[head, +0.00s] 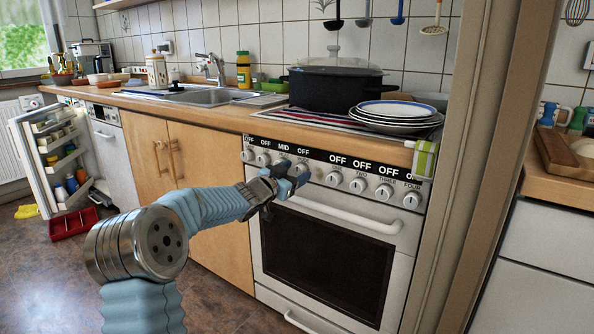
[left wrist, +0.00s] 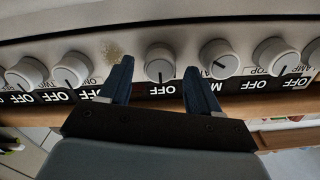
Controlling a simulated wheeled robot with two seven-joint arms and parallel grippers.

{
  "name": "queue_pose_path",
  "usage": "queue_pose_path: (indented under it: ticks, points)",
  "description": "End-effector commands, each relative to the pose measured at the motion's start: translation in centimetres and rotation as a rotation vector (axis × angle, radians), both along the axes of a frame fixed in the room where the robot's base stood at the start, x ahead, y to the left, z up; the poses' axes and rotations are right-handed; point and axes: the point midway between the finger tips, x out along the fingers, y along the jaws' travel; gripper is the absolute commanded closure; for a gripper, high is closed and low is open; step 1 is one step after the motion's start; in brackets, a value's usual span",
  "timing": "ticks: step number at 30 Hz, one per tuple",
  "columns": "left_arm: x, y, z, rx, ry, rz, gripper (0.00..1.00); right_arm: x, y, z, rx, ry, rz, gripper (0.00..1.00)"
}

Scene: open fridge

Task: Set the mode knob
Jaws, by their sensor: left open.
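The oven's control panel (head: 318,160) carries a row of round knobs with a word above each. My left gripper (head: 292,178) is open in front of the panel and hides part of it. In the left wrist view, which shows the panel upside down, one knob (left wrist: 160,64) appears between the open fingertips (left wrist: 158,72), and its word reads OFF. Contact cannot be told. The neighbouring knob (left wrist: 217,60) has its pointer tilted, and its word, partly hidden by a finger, matches MID in the head view. Which knob is the mode knob cannot be read. My right gripper is not in view.
The oven door handle (head: 338,214) runs below the knobs. A black pot (head: 335,90) and stacked plates (head: 395,114) stand on the stove above. A striped towel (head: 424,160) hangs at the panel's right end. The fridge door (head: 32,165) stands open at far left.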

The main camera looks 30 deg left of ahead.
Motion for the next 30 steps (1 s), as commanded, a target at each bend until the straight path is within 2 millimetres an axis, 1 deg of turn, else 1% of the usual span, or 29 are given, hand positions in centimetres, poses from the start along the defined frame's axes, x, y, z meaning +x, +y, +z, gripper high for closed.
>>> queue_pose_path:
  ticks: [1,4,13,21,24,30]
  points:
    - [0.54,-0.12,0.08,0.0,-0.001,-0.001,0.37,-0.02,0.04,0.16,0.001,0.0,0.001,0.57]
    - [1.18,-0.18,0.01,0.0,0.0,-0.001,0.37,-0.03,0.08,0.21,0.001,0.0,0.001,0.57]
    - [1.37,-0.16,0.0,0.0,0.0,0.0,0.37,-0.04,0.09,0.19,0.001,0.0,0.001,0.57]
    - [1.35,-0.16,0.0,0.0,0.0,0.0,0.79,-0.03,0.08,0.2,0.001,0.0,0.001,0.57]
    - [1.35,-0.16,0.02,0.0,-0.001,0.0,0.93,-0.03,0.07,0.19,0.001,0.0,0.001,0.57]
    - [1.35,-0.17,0.09,0.0,-0.002,-0.001,0.93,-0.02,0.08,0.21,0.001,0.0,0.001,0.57]
